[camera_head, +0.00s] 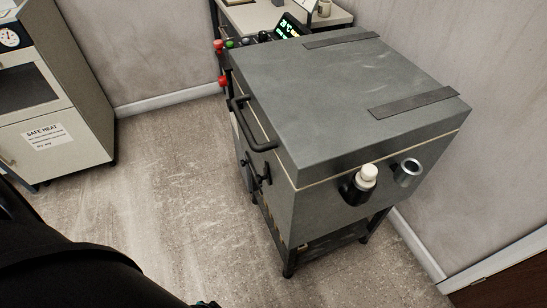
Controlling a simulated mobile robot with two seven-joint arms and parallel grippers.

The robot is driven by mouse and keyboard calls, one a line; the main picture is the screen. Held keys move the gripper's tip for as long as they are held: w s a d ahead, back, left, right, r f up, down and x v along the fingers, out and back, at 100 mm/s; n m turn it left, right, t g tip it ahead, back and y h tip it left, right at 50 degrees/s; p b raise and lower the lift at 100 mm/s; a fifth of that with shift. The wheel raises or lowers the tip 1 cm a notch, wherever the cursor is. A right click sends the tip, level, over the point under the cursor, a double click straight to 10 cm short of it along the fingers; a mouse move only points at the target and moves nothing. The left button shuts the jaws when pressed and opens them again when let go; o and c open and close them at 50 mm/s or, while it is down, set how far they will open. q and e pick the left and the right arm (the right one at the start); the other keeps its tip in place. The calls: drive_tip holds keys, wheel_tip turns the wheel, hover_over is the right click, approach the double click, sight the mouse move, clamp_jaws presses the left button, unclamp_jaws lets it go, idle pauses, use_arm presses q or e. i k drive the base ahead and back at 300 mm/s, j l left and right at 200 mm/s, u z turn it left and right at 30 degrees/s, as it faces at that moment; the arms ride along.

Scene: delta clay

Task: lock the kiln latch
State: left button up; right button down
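The kiln (345,205) is a grey box on a dark stand in the right half of the head view. Its flat grey lid (340,95) lies down on the body, with a thin pale seam between them. A black bar handle (247,122) sits on the lid's left side. Below it on the kiln's left face is dark hardware that looks like the latch (257,172). It is small and seen at a steep angle, so I cannot tell its position. Neither gripper can be made out. A black part of me fills the lower left corner.
A black tube with a white plug (366,179) and an open metal tube (407,172) stick out of the kiln's near side. A cabinet labelled SAFE HEAT (45,135) stands at left. Red knobs (223,81) and a lit display (290,28) are behind. The floor between is clear.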

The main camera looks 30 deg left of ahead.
sight(218, 43)
drive_tip(key=k+u, duration=0.15)
drive_tip(key=u, duration=1)
drive_tip(key=j, duration=0.1)
